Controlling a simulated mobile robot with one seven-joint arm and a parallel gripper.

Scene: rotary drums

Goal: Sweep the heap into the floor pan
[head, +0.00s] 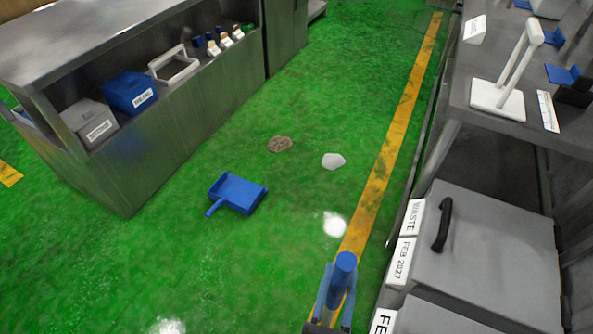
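A small brown, grainy heap (279,144) lies on the green floor in the upper middle of the head view. The lower end of this handle is hidden. The heap and pan are well apart from my gripper.
A steel cabinet (160,150) stands left, its open shelf holding a blue box (131,92) and a grey box (90,122). A steel bench (470,120) and grey lidded bins (490,250) line the right, beyond a yellow floor line (400,125). The floor between is mostly clear.

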